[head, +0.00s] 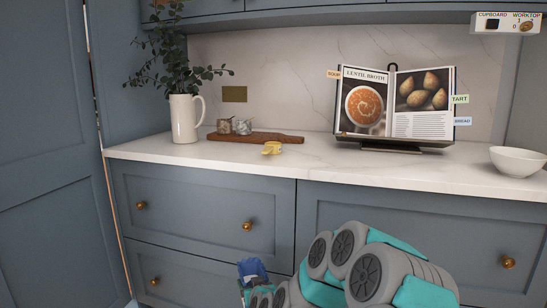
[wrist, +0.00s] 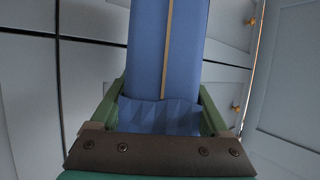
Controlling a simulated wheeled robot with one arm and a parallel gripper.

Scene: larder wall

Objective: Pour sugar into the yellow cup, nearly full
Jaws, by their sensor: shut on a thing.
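The small yellow cup (head: 272,148) stands on the pale worktop, just in front of the wooden board. Its inside cannot be made out. My gripper (wrist: 160,112) is shut on a blue packet (wrist: 165,50), with a green finger on each side of it. A tan line runs down the packet. In the head view the packet (head: 252,268) shows low at the bottom, in front of the drawers and below the worktop. No label is legible, and no sugar is visible. My arm hides part of the drawers.
A wooden board (head: 284,138) carries two small jars (head: 241,127). A white jug (head: 185,118) with leafy stems stands left of it. An open cookbook (head: 392,105) on a stand and a white bowl (head: 517,160) are to the right.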

